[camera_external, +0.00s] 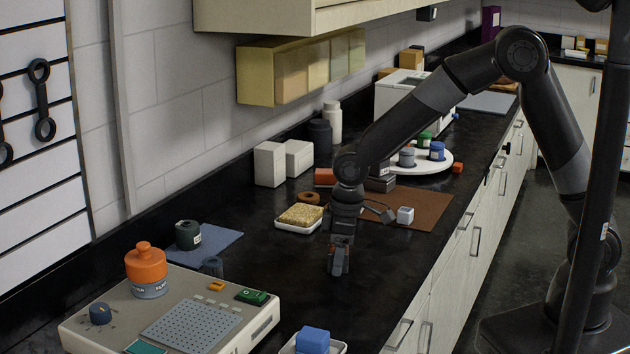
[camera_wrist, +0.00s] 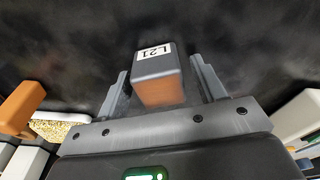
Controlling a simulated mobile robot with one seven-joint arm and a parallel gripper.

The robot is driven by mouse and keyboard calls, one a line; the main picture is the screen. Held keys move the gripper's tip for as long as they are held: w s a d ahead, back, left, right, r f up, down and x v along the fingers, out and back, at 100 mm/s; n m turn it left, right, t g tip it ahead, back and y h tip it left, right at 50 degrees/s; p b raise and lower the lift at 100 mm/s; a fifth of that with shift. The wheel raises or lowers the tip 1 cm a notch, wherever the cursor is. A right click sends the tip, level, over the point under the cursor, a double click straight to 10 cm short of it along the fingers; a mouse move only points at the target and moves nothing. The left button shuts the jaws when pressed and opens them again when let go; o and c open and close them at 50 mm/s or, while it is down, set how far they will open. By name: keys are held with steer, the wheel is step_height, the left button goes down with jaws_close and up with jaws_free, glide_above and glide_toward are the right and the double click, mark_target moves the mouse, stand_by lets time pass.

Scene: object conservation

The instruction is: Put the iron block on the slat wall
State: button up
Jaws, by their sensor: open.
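My gripper (camera_external: 338,266) points down low over the black counter, in front of the sponge tray. In the wrist view its two fingers are apart, with a block (camera_wrist: 158,91) between them. The block has a dark grey top, a rust-brown face and a white label reading L21 upside down. Gaps show between it and both fingers. It looks like the iron block, but its material is not certain. In the external view the gripper mostly hides it. The slat wall (camera_external: 40,215) is at the far left, with white slats, dark grooves and dark wrench-like pieces hanging on it.
A beige device (camera_external: 265,322) with an orange-topped jar (camera_external: 147,268) stands at the front left, near the slat wall. A blue block (camera_external: 312,340) sits at the front edge. A sponge (camera_external: 301,214) lies behind my gripper. A yellow wall cabinet (camera_external: 255,75) overhangs the counter.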

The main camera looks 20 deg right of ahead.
step_height(320, 180, up, 12)
steer(key=d, duration=0.1)
steer(key=shift+s+d, duration=0.2)
steer(key=shift+s, duration=0.05)
steer(key=shift+r, duration=0.1)
steer(key=w+d+r+m+t, duration=0.1)
steer(key=w+d+r+m, duration=0.15)
steer(key=d, duration=0.55)
steer(key=w+d+r+m+t, duration=0.1)
steer(key=d+r+m, duration=0.15)
steer(key=d, duration=0.55)
steer(key=w+d+r+m, duration=0.1)
steer(key=w+d+r, duration=0.15)
steer(key=d, duration=0.55)
steer(key=s+d+m+t, duration=0.1)
steer(key=s+d+m, duration=0.1)
steer(key=d, duration=0.5)
steer(key=s+d+m+t, duration=0.1)
steer(key=s+d+m, duration=0.2)
steer(key=s+d, duration=0.2)
steer(key=s+d+m+t+h, duration=0.1)
steer(key=s+d+m, duration=0.1)
steer(key=d, duration=0.6)
steer(key=shift+s+d+r, duration=0.3)
steer(key=shift+s+r, duration=0.05)
steer(key=shift+s, duration=0.35)
